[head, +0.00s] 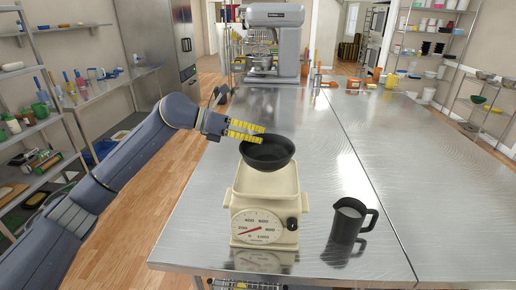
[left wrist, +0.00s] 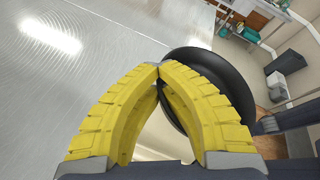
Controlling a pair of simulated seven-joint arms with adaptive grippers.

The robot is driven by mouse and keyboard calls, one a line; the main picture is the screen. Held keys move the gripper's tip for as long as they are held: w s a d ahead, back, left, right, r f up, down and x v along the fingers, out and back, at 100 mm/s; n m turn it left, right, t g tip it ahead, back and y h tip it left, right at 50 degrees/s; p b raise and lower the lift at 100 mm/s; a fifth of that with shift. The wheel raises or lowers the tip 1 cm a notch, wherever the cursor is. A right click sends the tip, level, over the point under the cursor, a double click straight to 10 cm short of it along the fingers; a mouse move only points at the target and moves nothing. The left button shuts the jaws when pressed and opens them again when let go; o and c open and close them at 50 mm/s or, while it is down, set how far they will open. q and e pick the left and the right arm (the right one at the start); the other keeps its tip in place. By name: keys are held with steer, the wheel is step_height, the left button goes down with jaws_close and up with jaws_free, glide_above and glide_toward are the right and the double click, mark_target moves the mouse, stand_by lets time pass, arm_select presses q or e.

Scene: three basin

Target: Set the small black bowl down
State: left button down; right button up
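The small black bowl (head: 268,153) is over the tray of a cream kitchen scale (head: 240,207) in the head view. I cannot tell whether its base touches the tray. My left gripper (head: 262,135) reaches in from the left with yellow fingers at the bowl's far left rim. In the left wrist view, the fingertips (left wrist: 159,68) meet at the edge of the bowl (left wrist: 218,64), shut on its rim. Part of the bowl is hidden behind a finger. My right gripper is not in view.
A black jug (head: 346,222) with pale contents stands right of the scale on the steel table (head: 310,185). A grey stand mixer (head: 274,42) stands at the back. The table between is mostly clear. Shelves line both sides.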

mark_target(258, 147)
arm_select(q)
steer(key=shift+f, duration=2.15)
steer(key=shift+f, duration=0.1)
steer(key=c, duration=1.6)
jaws_free()
steer(key=v, duration=1.2)
steer(key=shift+s, duration=0.1)
